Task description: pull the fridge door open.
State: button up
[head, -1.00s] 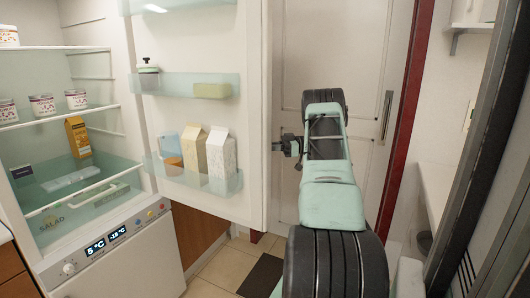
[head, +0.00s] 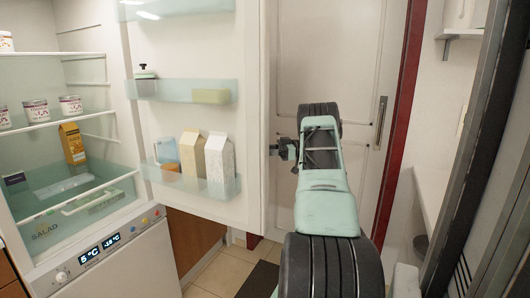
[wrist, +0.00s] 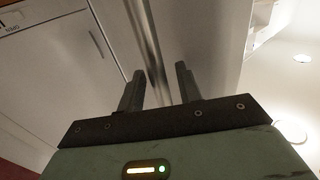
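The fridge door (head: 180,45) stands wide open in the head view, its shelved inner side facing me. My gripper (head: 284,148) is beside the door's free right edge, at about mid-height. In the wrist view my gripper (wrist: 160,86) has its two fingers spread apart. A long, narrow upright strip (wrist: 152,55) passes between them; I cannot tell whether it is the door's handle or its edge. Clear space shows beside the strip, and no firm hold is visible. The door's outer side is hidden in the head view.
The open fridge body (head: 95,150) at left holds jars and a carton. Cartons (head: 219,160) stand in the door's lower shelf. A closed white room door (head: 355,60) with a red frame (head: 398,120) is behind my arm. A dark cabinet edge stands close at right.

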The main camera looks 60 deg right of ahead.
jog(key=b+v, duration=0.2)
jog(key=v, duration=1)
